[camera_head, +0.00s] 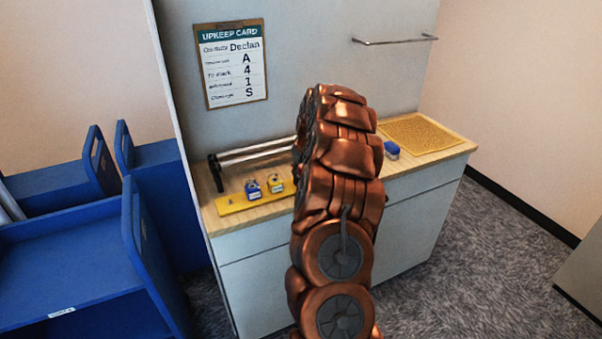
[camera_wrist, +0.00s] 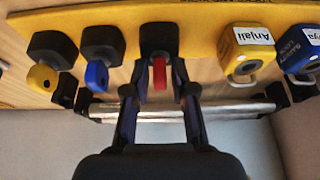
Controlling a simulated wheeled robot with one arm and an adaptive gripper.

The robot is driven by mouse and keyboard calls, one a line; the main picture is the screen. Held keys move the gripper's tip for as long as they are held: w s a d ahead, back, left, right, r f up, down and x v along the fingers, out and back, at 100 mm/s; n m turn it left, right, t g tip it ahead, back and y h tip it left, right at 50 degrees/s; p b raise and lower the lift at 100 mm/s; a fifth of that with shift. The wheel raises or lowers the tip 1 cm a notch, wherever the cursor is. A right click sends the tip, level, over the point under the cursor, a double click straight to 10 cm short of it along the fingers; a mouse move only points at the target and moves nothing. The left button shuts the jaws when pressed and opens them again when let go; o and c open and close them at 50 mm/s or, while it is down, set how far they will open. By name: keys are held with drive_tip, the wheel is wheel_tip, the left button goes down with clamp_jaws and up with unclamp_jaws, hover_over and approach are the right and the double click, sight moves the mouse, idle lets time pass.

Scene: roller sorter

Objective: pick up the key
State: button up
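In the wrist view, a red key (camera_wrist: 159,74) hangs from a black holder (camera_wrist: 159,37) on a yellow board (camera_wrist: 200,14). A yellow key (camera_wrist: 42,79) and a blue key (camera_wrist: 97,75) hang from similar black holders to its left. My gripper (camera_wrist: 160,88) has its fingers apart, one on each side of the red key; gaps seem to show between fingers and key. In the head view, the yellow board (camera_head: 237,204) shows at its left end, while my copper-coloured arm hides the keys and my gripper.
A yellow padlock (camera_wrist: 247,50) and a blue padlock (camera_wrist: 300,47) sit on the board. Metal rollers (camera_head: 255,153) run behind it. A cork mat (camera_head: 418,132) and a blue object (camera_head: 391,149) lie on the counter's right. An upkeep card (camera_head: 232,65) hangs above; blue carts (camera_head: 75,250) stand left.

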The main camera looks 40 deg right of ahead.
sight(300, 167)
clamp_jaws()
idle(0.4)
drive_tip(key=shift+r+b, duration=0.95)
drive_tip(key=shift+r, duration=0.9)
drive_tip(key=shift+s+a+f, duration=0.1)
drive_tip(key=shift+s+a, duration=0.2)
drive_tip(key=shift+a, duration=0.4)
drive_tip(key=s+a+r+b, duration=0.2)
drive_tip(key=s+a+b, duration=0.3)
drive_tip(key=a, duration=0.8)
drive_tip(key=shift+w+p+v, duration=0.15)
drive_tip(key=shift+p+v, duration=0.15)
drive_tip(key=shift+v, duration=0.75)
drive_tip(key=shift+w+p+v, duration=0.15)
drive_tip(key=shift+p+v, duration=0.15)
drive_tip(key=shift+v, duration=0.75)
drive_tip(key=shift+d+r, duration=0.1)
